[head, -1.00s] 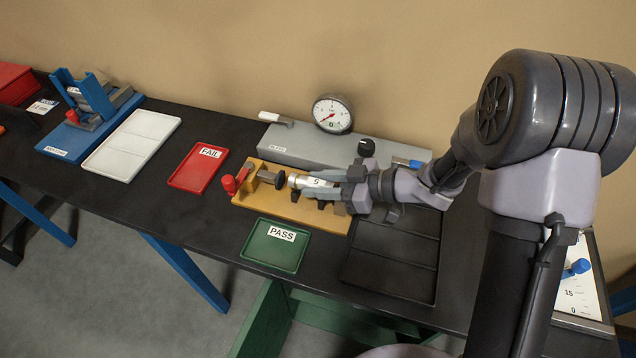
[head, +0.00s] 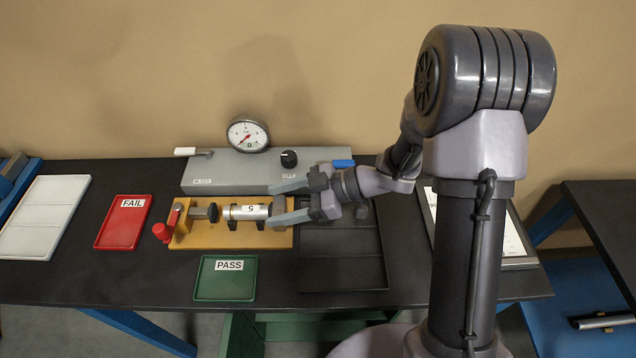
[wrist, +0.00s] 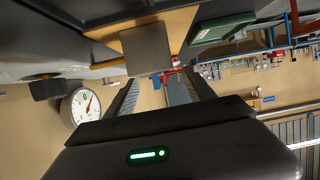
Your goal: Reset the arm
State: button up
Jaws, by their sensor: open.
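My gripper (head: 272,205) is open at the right end of a silver cylinder (head: 246,212) labelled with a digit, 6 or 9. Its two fingers are spread, one behind and one in front of the cylinder's right end; I cannot tell whether they touch it. The cylinder lies level in the yellow fixture (head: 190,240), between its dark plunger (head: 213,212) and the right side. In the wrist view my gripper's fingers (wrist: 160,92) stand apart, with a grey square block (wrist: 147,48) beyond them. The cylinder is not clear there.
A grey gauge box (head: 230,172) with a dial (head: 248,135) stands close behind. The red FAIL tray (head: 112,235) is left, the green PASS tray (head: 225,285) in front. A dark compartmented tray (head: 345,275) lies under my arm. A white tray (head: 45,215) is far left.

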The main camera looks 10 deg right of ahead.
jog(key=w+p+v, duration=0.1)
jog(key=p+v, duration=0.1)
jog(key=v, duration=0.7)
jog(key=w+d+r+m+t+h+b, duration=0.3)
jog(key=w+d+r+m+t+h, duration=0.45)
jog(key=w+r+t, duration=0.35)
jog(key=d+r+m+h+b, duration=0.1)
jog(key=d+r+m+h, duration=0.1)
jog(key=d+m+h, duration=0.25)
jog(key=s+d+f+m+g+h+b, duration=0.25)
jog(key=s+m, duration=0.45)
jog(key=s, duration=0.8)
jog(key=s+a+f+m+g+y, duration=0.1)
jog(key=s+a+g, duration=0.1)
jog(key=s+a, duration=0.2)
jog(key=s+a+f+m+g+y+b, duration=0.1)
jog(key=s+a, duration=0.3)
jog(key=s, duration=0.4)
jog(key=shift+s+a+f+m+g+y, duration=0.15)
jog(key=shift+s+f+m+g+y, duration=0.2)
jog(key=shift+s+f+m+y, duration=0.1)
